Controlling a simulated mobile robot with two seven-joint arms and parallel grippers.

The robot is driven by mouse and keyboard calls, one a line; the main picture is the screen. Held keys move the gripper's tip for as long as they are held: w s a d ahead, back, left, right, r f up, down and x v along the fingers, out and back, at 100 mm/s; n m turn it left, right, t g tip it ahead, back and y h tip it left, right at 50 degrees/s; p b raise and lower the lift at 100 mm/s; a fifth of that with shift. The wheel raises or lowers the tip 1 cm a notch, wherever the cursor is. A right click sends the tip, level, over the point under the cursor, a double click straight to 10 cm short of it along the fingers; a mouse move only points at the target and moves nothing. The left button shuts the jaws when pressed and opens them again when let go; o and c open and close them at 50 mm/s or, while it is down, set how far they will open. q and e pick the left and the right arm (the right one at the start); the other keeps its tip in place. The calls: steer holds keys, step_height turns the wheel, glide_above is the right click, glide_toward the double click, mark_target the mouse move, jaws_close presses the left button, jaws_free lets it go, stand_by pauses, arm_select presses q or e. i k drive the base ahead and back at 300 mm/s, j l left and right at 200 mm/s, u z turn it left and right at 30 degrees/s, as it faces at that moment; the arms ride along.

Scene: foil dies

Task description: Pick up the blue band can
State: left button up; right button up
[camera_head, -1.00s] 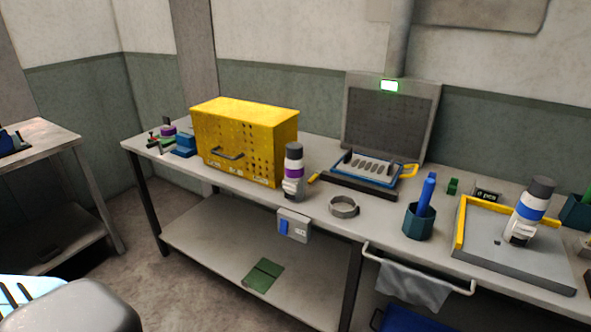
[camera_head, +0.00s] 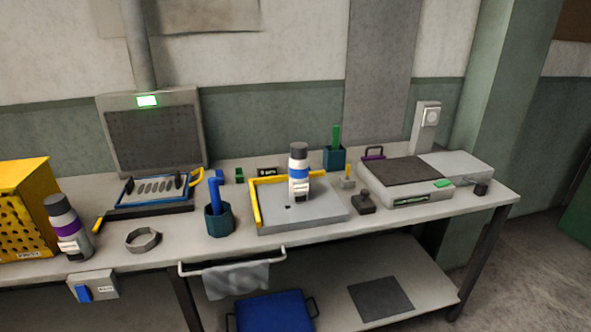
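The blue band can (camera_head: 299,173) is a white can with a dark grey cap and a blue band. It stands upright on a grey plate (camera_head: 318,213) with a yellow edge along its left and back sides, near the middle of the workbench. A similar can with a purple band (camera_head: 68,228) stands at the left of the bench, beside the yellow box. Neither of my grippers shows in the head view now.
Left of the plate are a dark teal holder (camera_head: 219,221) with blue tools and a metal ring (camera_head: 142,240). Right of it are a small dark stamp-like block (camera_head: 363,203) and a flat grey machine (camera_head: 405,180). A towel rail (camera_head: 232,262) juts from the bench front.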

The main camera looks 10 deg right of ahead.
mark_target(298, 171)
steer(key=i+l, duration=1.1)
steer(key=i, duration=0.2)
